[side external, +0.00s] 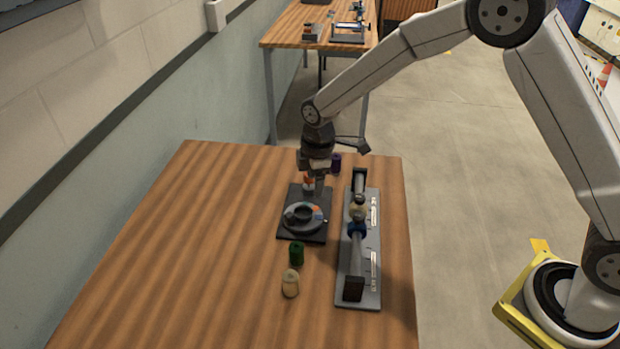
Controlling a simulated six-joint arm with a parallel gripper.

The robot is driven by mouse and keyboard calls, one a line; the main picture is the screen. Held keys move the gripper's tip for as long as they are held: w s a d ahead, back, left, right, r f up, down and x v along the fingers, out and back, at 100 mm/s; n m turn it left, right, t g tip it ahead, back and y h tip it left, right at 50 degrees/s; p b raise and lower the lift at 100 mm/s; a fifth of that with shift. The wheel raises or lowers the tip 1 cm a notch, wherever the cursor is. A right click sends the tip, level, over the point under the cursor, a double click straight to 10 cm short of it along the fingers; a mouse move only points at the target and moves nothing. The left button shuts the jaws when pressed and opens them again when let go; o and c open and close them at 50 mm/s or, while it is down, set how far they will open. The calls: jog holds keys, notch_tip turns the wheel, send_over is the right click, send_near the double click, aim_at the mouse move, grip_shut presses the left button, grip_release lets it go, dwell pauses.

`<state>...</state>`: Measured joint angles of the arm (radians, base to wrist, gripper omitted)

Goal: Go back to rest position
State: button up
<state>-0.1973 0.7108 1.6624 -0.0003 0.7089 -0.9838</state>
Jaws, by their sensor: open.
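My gripper (314,186) hangs pointing down over the back part of a dark square plate that carries a grey round fixture (302,217). Its fingers are small in this view. An orange-red part (308,180) shows at the fingers; I cannot tell whether it belongs to the gripper or is a separate piece. A purple roller (336,163) stands just right of the gripper. A green roller (296,254) and a cream roller (290,283) stand on the table in front of the plate. A grey rack (343,290) on the right bears a rod with a blue roller (357,229) and a cream roller (358,209).
The wooden table (190,240) is bare on its left side. A wall runs along the left. A second table (290,25) with similar equipment stands behind. The floor to the right of the table is open up to my base.

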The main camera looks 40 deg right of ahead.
jog(key=s+d+r+m, duration=0.1)
jog(key=s+d+m, duration=0.2)
jog(key=s, duration=0.4)
jog(key=s+d+r+m+t, duration=0.1)
jog(key=s+d+r+m, duration=0.1)
jog(key=s+m, duration=0.4)
jog(key=s+d+r+m+t, duration=0.1)
jog(key=s+d+r+m, duration=0.1)
jog(key=s+d+m, duration=0.2)
jog(key=s, duration=0.3)
jog(key=shift+s+d+r+m, duration=0.25)
jog(key=shift+s+d+m, duration=0.05)
jog(key=shift+s+d, duration=0.1)
